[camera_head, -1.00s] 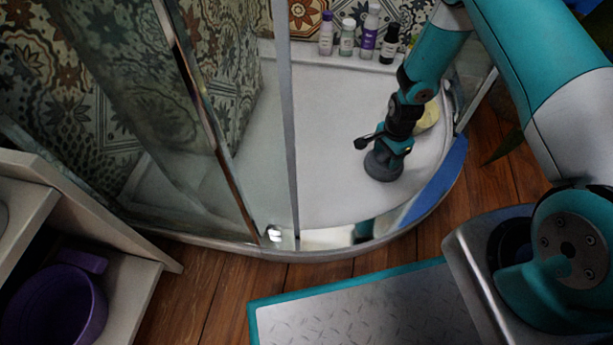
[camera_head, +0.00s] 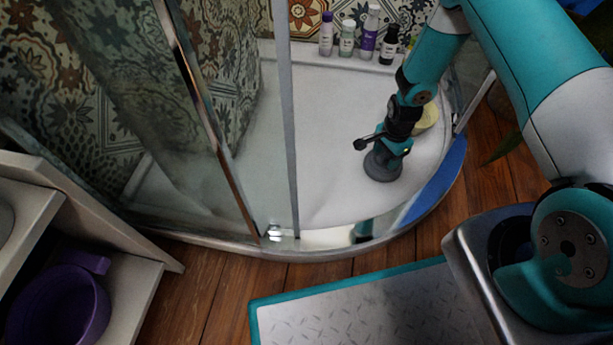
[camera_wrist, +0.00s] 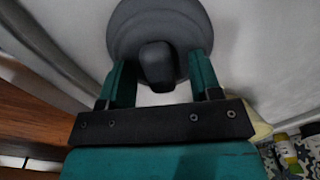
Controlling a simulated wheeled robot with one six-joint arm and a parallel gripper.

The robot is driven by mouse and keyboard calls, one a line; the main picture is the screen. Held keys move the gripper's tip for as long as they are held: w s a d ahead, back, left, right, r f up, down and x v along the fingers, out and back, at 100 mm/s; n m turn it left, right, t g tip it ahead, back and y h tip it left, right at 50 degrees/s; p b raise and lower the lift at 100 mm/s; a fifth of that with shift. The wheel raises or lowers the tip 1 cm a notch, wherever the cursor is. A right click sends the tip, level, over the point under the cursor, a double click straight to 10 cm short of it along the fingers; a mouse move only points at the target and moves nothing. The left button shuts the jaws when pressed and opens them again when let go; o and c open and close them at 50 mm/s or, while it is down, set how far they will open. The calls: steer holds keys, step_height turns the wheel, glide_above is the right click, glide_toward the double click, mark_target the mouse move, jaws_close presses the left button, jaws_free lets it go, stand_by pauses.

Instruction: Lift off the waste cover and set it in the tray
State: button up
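The waste cover (camera_head: 381,168) is a dark grey round disc with a raised knob, lying on the white shower floor below my arm. In the wrist view the cover (camera_wrist: 133,42) is at the top centre, with its knob toward me. My gripper (camera_head: 392,148) points down over it. In the wrist view the two teal fingers of my gripper (camera_wrist: 162,63) stand on either side of the knob, with gaps between. The gripper is open. The fingertips are partly lost against the dark disc. I cannot tell which thing is the tray.
The white shower floor (camera_head: 335,165) is mostly clear. A yellow round thing (camera_head: 428,117) lies behind my gripper. Several bottles (camera_head: 369,34) stand on the back ledge. A glass panel with a metal post (camera_head: 289,130) is to the left.

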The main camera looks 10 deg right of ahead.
jaws_close()
steer(key=shift+r+p, duration=0.4)
steer(key=shift+r, duration=0.05)
stand_by(0.4)
steer(key=shift+r+p, duration=2)
steer(key=shift+r, duration=0.05)
steer(key=shift+r, duration=0.1)
